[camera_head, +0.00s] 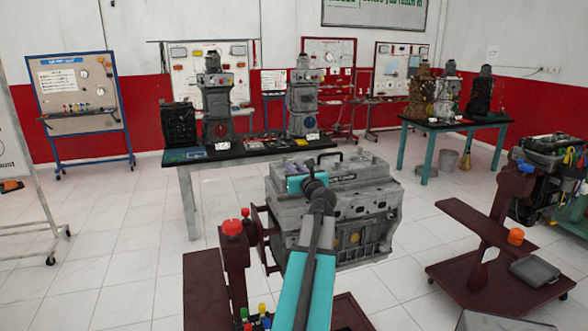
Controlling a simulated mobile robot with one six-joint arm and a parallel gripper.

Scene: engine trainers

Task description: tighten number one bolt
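A grey engine block (362,215) sits on a dark red stand in the middle of the view. My teal and dark grey arm reaches from the bottom edge up to the block's top left part. My gripper (308,184) is at the far end of the arm, in front of or over the block's top. Its fingers are hidden or too small to make out, so I cannot tell whether they touch the block or hold anything. The number one bolt cannot be made out; individual bolts on the block are too small or hidden behind my arm.
A dark red stand (472,222) with an orange knob and grey tray is at the right. A black-topped table (250,152) with several engines stands behind. Another table (440,125) is at the back right.

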